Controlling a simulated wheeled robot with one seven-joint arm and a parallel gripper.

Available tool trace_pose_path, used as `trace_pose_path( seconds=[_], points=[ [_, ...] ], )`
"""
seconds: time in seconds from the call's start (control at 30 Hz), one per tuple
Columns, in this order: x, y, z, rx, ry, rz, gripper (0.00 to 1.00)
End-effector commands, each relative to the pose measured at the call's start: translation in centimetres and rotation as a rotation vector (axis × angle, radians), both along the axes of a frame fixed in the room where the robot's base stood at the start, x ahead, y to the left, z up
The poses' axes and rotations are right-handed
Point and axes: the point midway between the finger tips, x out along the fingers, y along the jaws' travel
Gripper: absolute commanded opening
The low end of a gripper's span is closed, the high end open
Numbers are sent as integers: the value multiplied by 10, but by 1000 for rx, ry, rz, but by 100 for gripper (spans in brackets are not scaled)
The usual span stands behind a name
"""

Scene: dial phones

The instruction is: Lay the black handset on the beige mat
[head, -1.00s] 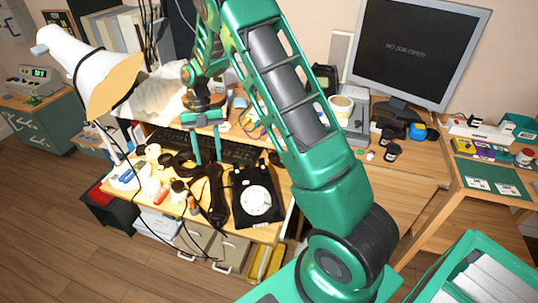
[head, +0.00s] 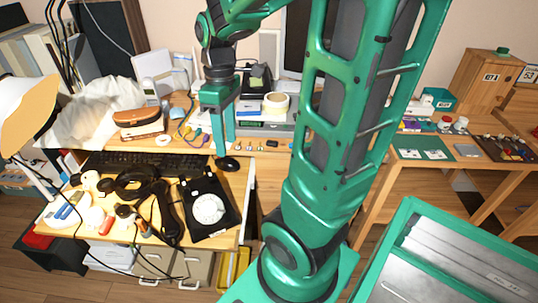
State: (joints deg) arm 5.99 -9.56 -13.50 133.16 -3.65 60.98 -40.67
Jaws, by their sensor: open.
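The black dial phone (head: 208,207) with its white dial sits near the front of the desk. A long black handset (head: 167,213) lies off its cradle, just left of the phone, with a dark cord around it. My gripper (head: 223,152) points down with its green fingers apart and nothing between them. It is behind the phone, near the black mouse (head: 228,164), and away from the handset. I cannot make out a separate beige mat; the desktop around the handset is a bright yellowish beige.
A black keyboard (head: 150,162) lies behind the handset. Black headphones (head: 125,180) and small clutter crowd the left of the desk, beside the white lamp (head: 25,110). A brown case (head: 138,123) and a tape roll (head: 276,103) stand farther back.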

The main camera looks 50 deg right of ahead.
Motion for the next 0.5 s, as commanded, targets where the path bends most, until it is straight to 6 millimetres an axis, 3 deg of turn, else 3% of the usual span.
trace_pose_path(
  seconds=[0.1, 0.23, 0.4, 0.5],
  points=[
    [-45, -9, 5, -42, -6, -315, 44],
    [-87, -15, 2, -78, -6, -625, 44],
    [-121, -20, -2, -106, -9, -893, 44],
    [-130, -24, -4, -112, -8, -965, 44]
  ],
)
